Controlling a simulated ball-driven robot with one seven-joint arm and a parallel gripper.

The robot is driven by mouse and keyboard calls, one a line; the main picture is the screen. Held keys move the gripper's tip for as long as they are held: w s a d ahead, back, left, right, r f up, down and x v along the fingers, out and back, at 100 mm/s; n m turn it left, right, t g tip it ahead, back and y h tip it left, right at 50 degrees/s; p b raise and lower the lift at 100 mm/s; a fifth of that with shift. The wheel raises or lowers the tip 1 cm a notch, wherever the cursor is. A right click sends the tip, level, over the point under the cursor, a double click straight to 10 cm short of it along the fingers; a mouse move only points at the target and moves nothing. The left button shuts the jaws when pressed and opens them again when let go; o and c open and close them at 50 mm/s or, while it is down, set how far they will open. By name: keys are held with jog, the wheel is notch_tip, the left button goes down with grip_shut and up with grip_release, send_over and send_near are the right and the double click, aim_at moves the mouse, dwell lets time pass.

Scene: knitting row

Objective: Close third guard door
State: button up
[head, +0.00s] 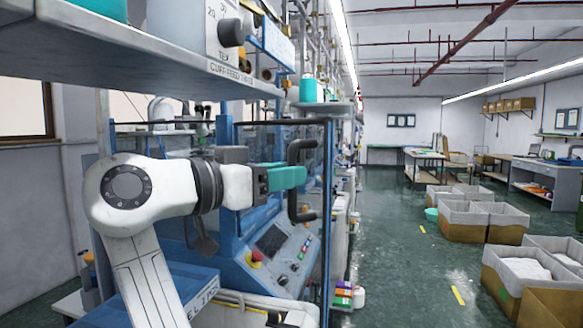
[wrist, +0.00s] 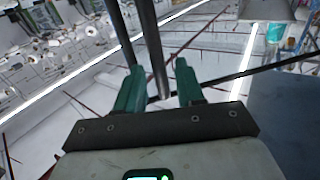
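In the head view a clear guard door with a thin dark frame (head: 327,215) stands at the near end of the blue knitting machine (head: 265,245). Its black C-shaped handle (head: 294,208) is near the door's right edge. My gripper (head: 302,176) has its teal fingers level with the handle's upright. In the wrist view the two teal fingers (wrist: 159,66) are spread apart, and a dark bar (wrist: 152,45), seemingly the handle, runs into the gap between them. A gap shows beside the bar; whether a finger touches it I cannot tell. A second dark bar (wrist: 121,30) passes behind the left finger.
A grey shelf (head: 170,55) with a boxed unit overhangs my arm. A control panel (head: 280,248) with a red button lies below the gripper. The green aisle floor (head: 400,260) is open to the right, with fabric bins (head: 470,218) along its far side.

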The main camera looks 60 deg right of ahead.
jog(key=shift+x, duration=1.3)
jog(key=shift+c, duration=0.3)
grip_shut()
